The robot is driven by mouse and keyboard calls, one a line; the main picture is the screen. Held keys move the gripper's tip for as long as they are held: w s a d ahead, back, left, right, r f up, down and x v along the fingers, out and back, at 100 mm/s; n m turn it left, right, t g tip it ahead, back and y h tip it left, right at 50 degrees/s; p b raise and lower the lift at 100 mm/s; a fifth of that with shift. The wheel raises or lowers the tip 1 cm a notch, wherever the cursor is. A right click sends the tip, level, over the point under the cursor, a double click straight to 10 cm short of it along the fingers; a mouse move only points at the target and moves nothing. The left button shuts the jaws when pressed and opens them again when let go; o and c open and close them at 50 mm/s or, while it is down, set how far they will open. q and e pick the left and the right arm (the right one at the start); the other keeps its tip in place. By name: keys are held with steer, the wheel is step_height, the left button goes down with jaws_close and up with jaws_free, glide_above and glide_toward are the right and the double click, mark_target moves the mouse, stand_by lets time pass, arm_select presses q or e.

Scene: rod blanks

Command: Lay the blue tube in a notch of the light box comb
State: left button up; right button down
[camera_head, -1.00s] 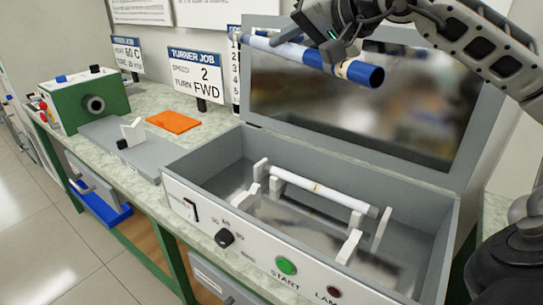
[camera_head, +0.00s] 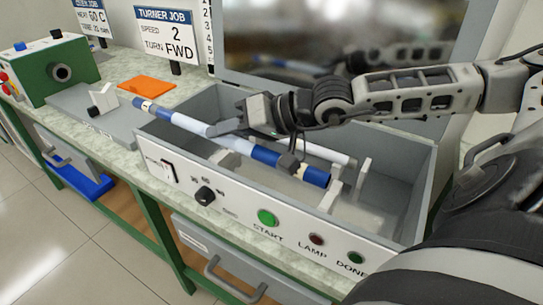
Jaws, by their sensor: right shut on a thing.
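The blue tube (camera_head: 265,155), with white and pale-blue bands, is in my right gripper (camera_head: 257,147), which is shut on it near its middle. The tube slants over the open light box (camera_head: 390,212), its left end reaching out past the box's left wall. Its right end is close to the right comb (camera_head: 330,198). The left comb (camera_head: 226,160) shows partly below the tube. I cannot tell whether the tube touches the combs. A white tube (camera_head: 330,153) lies across the combs, behind the blue tube and partly hidden by my gripper. My left gripper is not in view.
The box's raised lid (camera_head: 300,42) stands behind my arm. The front panel has a green start button (camera_head: 268,217) and a black knob (camera_head: 204,196). An orange pad (camera_head: 147,88) and a green machine (camera_head: 50,72) are to the left on the bench.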

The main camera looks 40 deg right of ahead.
steer(key=s+d+f, duration=0.1)
steer(key=s+f, duration=0.1)
steer(key=s+d+f, duration=0.2)
steer(key=s+d+f+b, duration=0.1)
steer(key=s+f, duration=0.2)
steer(key=shift+d+f, duration=0.1)
steer(key=shift+d, duration=0.15)
step_height(320, 180, down, 3)
steer(key=shift+d+f, duration=0.1)
steer(key=shift+f, duration=0.1)
steer(key=c, duration=1.2)
jaws_free()
steer(key=shift+v, duration=3.8)
steer(key=shift+r+p, duration=0.1)
steer(key=shift+p, duration=0.2)
